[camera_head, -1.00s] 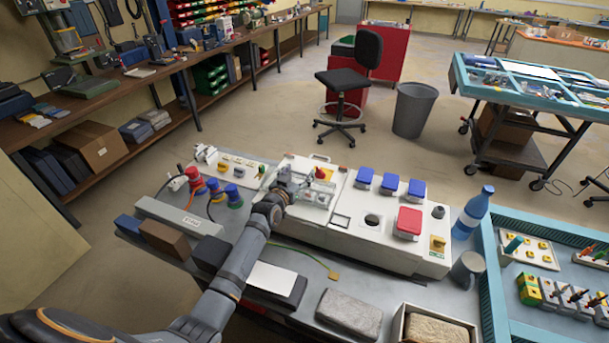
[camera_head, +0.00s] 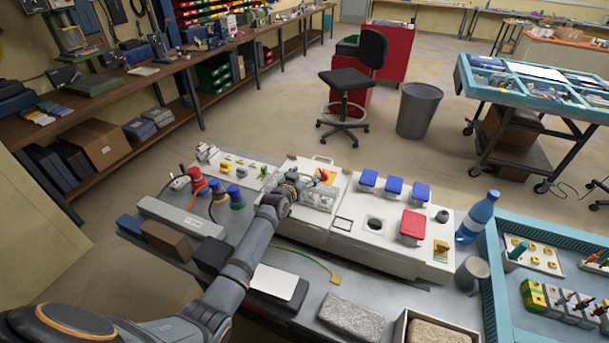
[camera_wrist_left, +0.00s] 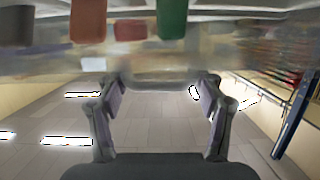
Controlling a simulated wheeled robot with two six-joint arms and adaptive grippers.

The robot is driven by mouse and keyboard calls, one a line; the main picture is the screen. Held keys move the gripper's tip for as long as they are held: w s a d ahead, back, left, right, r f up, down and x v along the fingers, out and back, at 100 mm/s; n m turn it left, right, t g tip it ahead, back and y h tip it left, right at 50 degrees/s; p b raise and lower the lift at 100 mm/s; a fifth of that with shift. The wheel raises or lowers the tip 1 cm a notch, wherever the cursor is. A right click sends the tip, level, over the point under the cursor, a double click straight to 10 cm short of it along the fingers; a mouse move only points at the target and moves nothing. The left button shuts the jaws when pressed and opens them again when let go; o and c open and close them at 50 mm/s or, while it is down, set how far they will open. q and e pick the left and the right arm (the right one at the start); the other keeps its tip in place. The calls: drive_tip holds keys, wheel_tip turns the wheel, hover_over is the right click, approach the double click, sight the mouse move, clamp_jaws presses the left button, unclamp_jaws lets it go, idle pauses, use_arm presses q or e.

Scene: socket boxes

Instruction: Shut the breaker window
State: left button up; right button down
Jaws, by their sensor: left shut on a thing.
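The breaker window (camera_head: 318,199), a clear panel, is at the left part of the white socket box (camera_head: 395,258). My left gripper (camera_head: 301,188) is at the window's left side, and the arm hides part of it. In the left wrist view, the clear panel (camera_wrist_left: 160,62) spans the top of the picture, with blurred red and green shapes behind it. The left fingers (camera_wrist_left: 160,90) are apart, with the panel's edge between their tips, shut on it. Whether the window lies fully flat cannot be told. My right gripper is not in view.
Blue socket covers (camera_head: 394,187) and a red cover (camera_head: 412,226) are on the box's right part. A blue bottle (camera_head: 477,218) and a grey mug (camera_head: 471,273) stand to its right. A grey block (camera_head: 350,318) lies in front.

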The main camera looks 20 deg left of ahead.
use_arm(q)
drive_tip(key=shift+r, duration=0.1)
drive_tip(key=o, duration=1.3)
drive_tip(key=shift+o, duration=1.1)
drive_tip(key=shift+w, duration=0.2)
drive_tip(key=v, duration=1.2)
drive_tip(key=shift+d, duration=0.1)
